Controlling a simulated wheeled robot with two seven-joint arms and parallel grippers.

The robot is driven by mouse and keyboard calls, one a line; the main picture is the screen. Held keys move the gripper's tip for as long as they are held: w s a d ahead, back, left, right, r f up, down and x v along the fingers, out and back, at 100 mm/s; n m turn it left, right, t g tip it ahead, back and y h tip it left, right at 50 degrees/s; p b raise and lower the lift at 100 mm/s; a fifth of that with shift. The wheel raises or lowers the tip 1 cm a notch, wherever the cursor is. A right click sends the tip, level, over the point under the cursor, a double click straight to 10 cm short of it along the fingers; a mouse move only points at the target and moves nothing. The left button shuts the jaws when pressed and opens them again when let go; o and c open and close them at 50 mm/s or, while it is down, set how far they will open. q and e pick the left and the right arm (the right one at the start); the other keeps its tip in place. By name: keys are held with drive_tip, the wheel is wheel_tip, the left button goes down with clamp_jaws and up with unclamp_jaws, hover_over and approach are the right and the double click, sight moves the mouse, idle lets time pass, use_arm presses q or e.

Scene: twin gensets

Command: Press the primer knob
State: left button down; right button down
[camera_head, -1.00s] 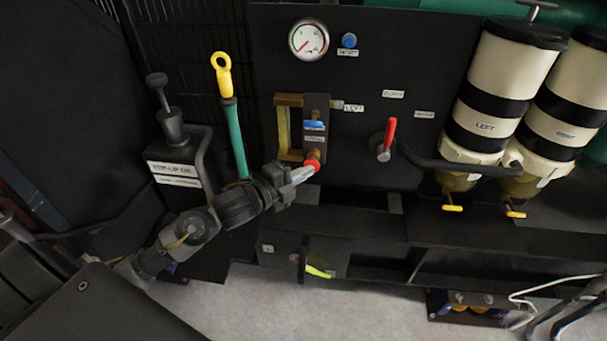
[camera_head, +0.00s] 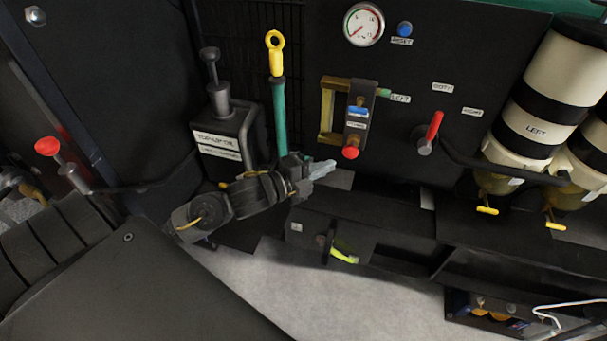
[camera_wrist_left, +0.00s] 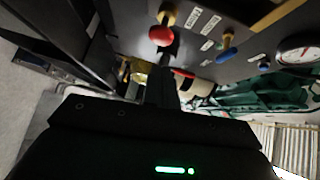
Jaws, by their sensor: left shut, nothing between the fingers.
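A red round knob (camera_head: 350,153) sits at the bottom of a brass-and-black fitting with a blue lever (camera_head: 358,111) on the dark panel. I take it for the primer knob, though I see no label naming it so. It also shows in the left wrist view (camera_wrist_left: 160,36), beyond the fingers. My left gripper (camera_head: 325,168) is shut and empty, just left of and below the knob in the head view, with a small visible gap. Its dark fingers show in the left wrist view (camera_wrist_left: 160,85). My right gripper is not in view.
A gauge (camera_head: 363,24), a blue button (camera_head: 404,29) and a red lever (camera_head: 430,132) are on the panel. A black oil can (camera_head: 222,145) and a yellow-ringed dipstick (camera_head: 276,55) stand left. Striped filters (camera_head: 545,85) stand right. Another red knob (camera_head: 47,146) is far left.

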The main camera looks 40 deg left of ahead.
use_arm(q)
drive_tip(key=shift+v, duration=2.5)
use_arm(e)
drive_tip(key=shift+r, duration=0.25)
use_arm(q)
drive_tip(key=shift+s+d, duration=0.1)
